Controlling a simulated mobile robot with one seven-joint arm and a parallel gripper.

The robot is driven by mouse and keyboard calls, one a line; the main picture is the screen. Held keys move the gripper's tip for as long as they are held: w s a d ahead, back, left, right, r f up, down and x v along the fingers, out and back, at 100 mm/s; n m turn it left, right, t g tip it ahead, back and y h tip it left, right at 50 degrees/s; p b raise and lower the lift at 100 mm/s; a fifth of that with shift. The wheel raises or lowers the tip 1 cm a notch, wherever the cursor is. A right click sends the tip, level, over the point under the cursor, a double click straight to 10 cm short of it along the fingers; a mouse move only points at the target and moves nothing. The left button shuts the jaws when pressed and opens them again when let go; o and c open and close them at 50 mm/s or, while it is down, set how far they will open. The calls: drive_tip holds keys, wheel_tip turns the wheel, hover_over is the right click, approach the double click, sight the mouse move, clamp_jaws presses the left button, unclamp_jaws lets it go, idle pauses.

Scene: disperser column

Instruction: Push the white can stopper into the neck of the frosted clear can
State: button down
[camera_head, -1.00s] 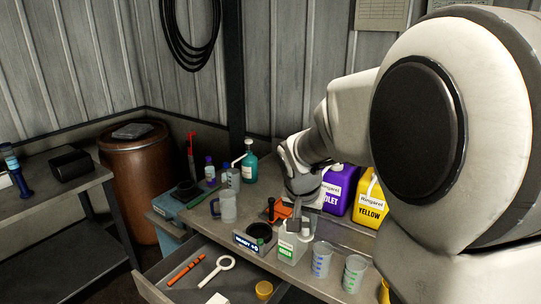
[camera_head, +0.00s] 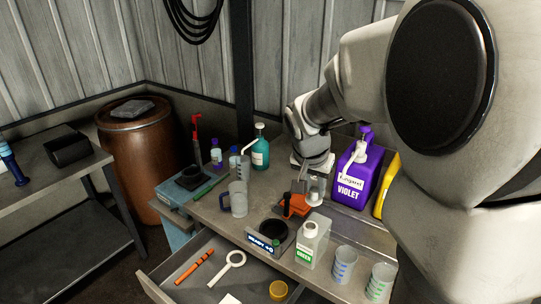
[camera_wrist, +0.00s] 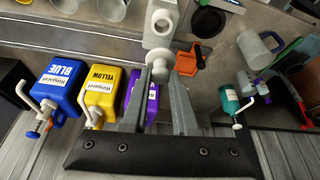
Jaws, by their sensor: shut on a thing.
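The frosted clear can (camera_head: 312,246), with a green "GREEN" label, stands upright on the bench in the head view. Its open round neck (camera_wrist: 161,21) faces the camera in the wrist view, and the can body (camera_wrist: 158,40) is near the top edge. My gripper (camera_wrist: 165,76) is shut on the pale white stopper (camera_wrist: 187,63), whose round disc sits at the fingertips. In the head view my gripper (camera_head: 307,183) and the stopper (camera_head: 316,191) are behind the can, apart from its neck. The fingers partly hide the stopper.
An orange tool (camera_head: 291,206) and a dark round holder (camera_head: 272,232) stand left of the can. Graduated cups (camera_head: 344,264) stand to its right. The violet jug (camera_head: 352,180) and yellow jug (camera_head: 388,184) are close behind. An open drawer (camera_head: 200,290) lies in front.

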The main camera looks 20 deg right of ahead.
sight(312, 203)
drive_tip(key=shift+f+b, duration=1.75)
drive_tip(key=shift+f, duration=0.85)
drive_tip(key=shift+f+b, duration=0.55)
drive_tip(key=shift+b, duration=0.05)
drive_tip(key=shift+f+b, duration=1.2)
drive_tip(key=shift+b, duration=0.7)
idle(0.4)
idle(0.3)
drive_tip(key=shift+c, duration=0.6)
unclamp_jaws()
drive_tip(key=shift+r, duration=0.15)
drive_tip(key=shift+s+r+p, duration=0.1)
drive_tip(key=shift+r+p, duration=2.2)
drive_tip(key=shift+r, duration=1.05)
